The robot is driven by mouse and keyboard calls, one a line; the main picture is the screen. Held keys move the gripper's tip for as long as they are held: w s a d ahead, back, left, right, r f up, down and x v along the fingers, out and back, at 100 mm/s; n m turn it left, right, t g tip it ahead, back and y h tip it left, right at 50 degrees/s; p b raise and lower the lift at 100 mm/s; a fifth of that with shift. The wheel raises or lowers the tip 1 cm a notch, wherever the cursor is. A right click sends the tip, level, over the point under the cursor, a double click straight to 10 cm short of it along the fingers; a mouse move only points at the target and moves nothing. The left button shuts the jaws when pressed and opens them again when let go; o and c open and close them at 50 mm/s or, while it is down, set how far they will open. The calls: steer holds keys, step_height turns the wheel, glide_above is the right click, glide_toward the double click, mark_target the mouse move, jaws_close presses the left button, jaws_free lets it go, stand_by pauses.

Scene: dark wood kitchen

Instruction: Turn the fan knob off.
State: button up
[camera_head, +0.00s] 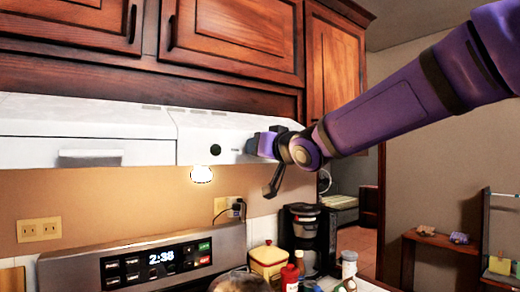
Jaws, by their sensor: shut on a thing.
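The white range hood (100,125) runs under the cabinets on the left. A round black knob (215,150) shows uncovered on its front face. My gripper (250,147) is at the right end of that face, to the right of this knob and apart from it. It is shut on a second knob at the hood front, which its fingers and wrist mostly hide. The turn of that knob cannot be seen. My purple arm reaches in from the upper right.
Dark wood cabinets (240,35) hang above the hood. Below stand a stove panel (150,265) with a lit clock, a coffee maker (305,235), a red bottle (290,277) and a yellow canister (268,258). Free room lies right of the hood, before a doorway.

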steer(key=shift+n, duration=0.9)
steer(key=o, duration=0.9)
steer(key=v, duration=1.1)
steer(key=shift+w, duration=0.1)
